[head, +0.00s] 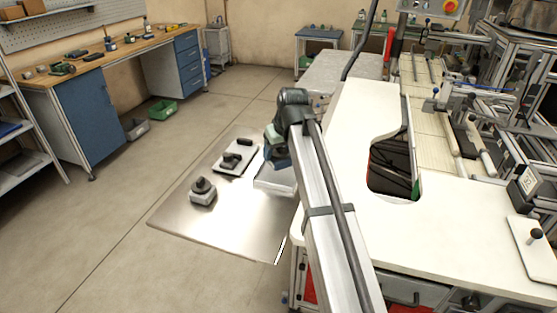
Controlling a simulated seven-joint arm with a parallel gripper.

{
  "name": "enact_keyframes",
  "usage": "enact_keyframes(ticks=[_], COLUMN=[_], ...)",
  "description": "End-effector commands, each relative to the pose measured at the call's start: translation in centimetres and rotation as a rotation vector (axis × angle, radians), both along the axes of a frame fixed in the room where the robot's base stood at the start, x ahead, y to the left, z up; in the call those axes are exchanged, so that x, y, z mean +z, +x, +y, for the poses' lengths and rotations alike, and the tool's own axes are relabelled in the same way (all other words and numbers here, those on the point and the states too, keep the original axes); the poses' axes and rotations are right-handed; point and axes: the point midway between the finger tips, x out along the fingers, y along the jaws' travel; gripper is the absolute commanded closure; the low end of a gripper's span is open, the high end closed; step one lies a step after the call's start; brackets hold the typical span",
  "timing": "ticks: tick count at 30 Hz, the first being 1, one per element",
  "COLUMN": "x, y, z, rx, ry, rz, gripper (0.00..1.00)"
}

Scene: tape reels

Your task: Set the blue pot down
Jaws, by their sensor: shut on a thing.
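My gripper (272,137) hangs at the far end of my arm, left of the white table's edge; the arm and wrist cover most of it. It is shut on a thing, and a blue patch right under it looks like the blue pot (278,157). The fingertips and most of the pot are hidden. Just below is a white tray-like block (272,181). I cannot tell whether the pot touches it.
A shiny metal plate (235,225) on the left bears a grey block with a dark knob (202,192) and a white plate with dark parts (228,168). Its front part is bare. The white table (350,205) with a cut-out stands right of my arm.

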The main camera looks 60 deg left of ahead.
Motion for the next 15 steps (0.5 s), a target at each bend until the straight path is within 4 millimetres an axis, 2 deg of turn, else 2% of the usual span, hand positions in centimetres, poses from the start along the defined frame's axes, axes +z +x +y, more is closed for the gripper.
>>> enact_keyframes(ticks=[9,15], x=[-3.2,-3.4], y=[0.0,0.0], z=[-0.1,0.0], rx=[0.0,0.0], ry=[0.0,0.001], rz=[0.0,0.0], gripper=[0.87,0.87])
